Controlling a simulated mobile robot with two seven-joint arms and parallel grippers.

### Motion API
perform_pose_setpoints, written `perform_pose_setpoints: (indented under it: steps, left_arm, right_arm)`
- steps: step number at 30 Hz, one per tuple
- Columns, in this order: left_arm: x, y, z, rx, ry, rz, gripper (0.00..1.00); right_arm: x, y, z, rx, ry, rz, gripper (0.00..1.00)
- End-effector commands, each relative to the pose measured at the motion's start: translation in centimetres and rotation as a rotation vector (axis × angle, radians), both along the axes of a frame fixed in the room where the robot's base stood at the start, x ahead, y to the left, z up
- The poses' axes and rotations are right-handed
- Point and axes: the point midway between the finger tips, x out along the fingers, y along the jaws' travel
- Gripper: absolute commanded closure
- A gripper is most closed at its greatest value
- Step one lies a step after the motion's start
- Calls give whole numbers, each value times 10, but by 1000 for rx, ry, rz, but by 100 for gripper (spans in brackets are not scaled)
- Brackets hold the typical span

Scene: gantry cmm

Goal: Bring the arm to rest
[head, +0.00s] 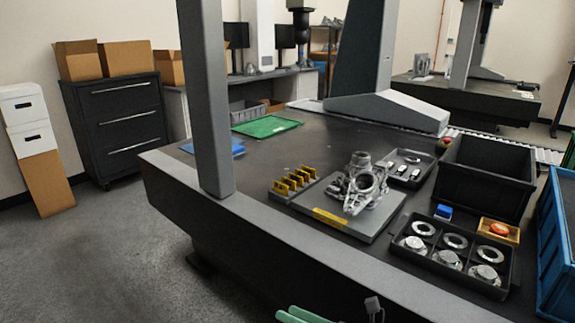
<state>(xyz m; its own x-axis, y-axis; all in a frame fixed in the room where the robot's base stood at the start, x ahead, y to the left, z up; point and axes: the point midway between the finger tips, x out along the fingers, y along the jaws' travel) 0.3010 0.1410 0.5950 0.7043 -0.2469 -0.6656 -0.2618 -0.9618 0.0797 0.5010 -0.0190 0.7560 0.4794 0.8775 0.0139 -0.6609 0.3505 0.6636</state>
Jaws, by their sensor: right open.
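My right gripper (373,305) shows only in part at the bottom edge of the head view, small and grey. It is open, and I see nothing held in it. It is in front of the near edge of the dark measuring table (270,160), apart from the parts on top. The rest of it is cut off by the frame. My left gripper is not in view.
A metal casting (362,185) sits on a grey plate, beside a rack of yellow pieces (293,182). A black tray of metal rings (453,247), a black bin (487,172) and a blue crate (557,240) stand at the right. A grey gantry column (207,100) rises at the left. Floor at left is clear.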

Motion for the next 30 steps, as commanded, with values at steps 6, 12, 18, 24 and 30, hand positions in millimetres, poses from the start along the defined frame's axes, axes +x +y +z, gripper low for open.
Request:
perform_pose_setpoints:
  steps: [6,12,18,24,30]
  left_arm:
    - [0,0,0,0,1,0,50]
    - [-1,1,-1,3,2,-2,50]
    - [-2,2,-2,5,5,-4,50]
    - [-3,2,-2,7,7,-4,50]
    - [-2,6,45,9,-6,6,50]
  right_arm:
    - [-24,-27,-24,562,644,-344,22]
    - [-70,-75,-81,1054,1215,-669,22]
    - [-135,-107,-130,1440,1622,-948,22]
    - [-204,-124,-161,1747,1904,-1198,22]
    - [-205,-130,-122,1767,1896,-1208,22]
